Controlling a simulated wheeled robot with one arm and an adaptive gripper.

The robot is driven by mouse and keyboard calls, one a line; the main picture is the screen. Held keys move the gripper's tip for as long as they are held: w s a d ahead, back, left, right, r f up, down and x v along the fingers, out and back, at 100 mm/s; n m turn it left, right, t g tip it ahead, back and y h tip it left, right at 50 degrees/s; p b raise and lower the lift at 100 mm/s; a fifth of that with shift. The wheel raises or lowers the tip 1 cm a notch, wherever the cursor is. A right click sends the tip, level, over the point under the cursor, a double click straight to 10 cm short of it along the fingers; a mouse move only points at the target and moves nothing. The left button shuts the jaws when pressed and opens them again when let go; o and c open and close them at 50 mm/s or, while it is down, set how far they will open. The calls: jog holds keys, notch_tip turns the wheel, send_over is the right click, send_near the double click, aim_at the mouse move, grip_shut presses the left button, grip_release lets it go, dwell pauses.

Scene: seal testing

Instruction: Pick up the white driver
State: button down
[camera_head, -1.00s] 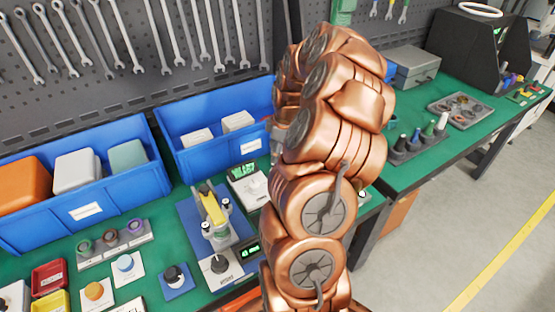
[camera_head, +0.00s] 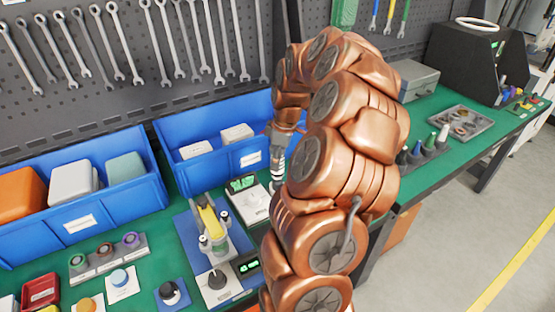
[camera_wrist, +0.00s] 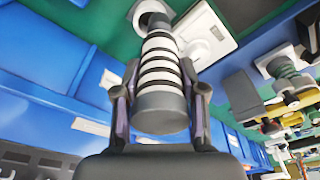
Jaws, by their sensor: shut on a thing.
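My gripper (camera_wrist: 158,82) is shut around a ribbed cylinder (camera_wrist: 161,68) with white and dark bands and a grey end; a finger lies on each side. In the head view my gripper (camera_head: 279,143) points down with the banded cylinder (camera_head: 277,163) below it, partly hidden by my arm. Its far end overlaps a white device in the wrist view; I cannot tell whether they touch. A stand (camera_head: 412,159) at the right holds several upright pieces, among them a white one (camera_head: 443,133) at its far end.
Blue bins (camera_head: 85,218) line the back below the wrench board. A grey tray (camera_head: 475,118) lies beyond the stand.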

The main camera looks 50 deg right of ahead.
jog(key=s+a+r+b, duration=0.1)
jog(key=s+a+b, duration=0.3)
jog(key=s+a, duration=0.5)
jog(key=shift+s+a+r, duration=0.2)
jog(key=shift+s+a, duration=0.15)
jog(key=shift+a, duration=0.5)
dwell(0.4)
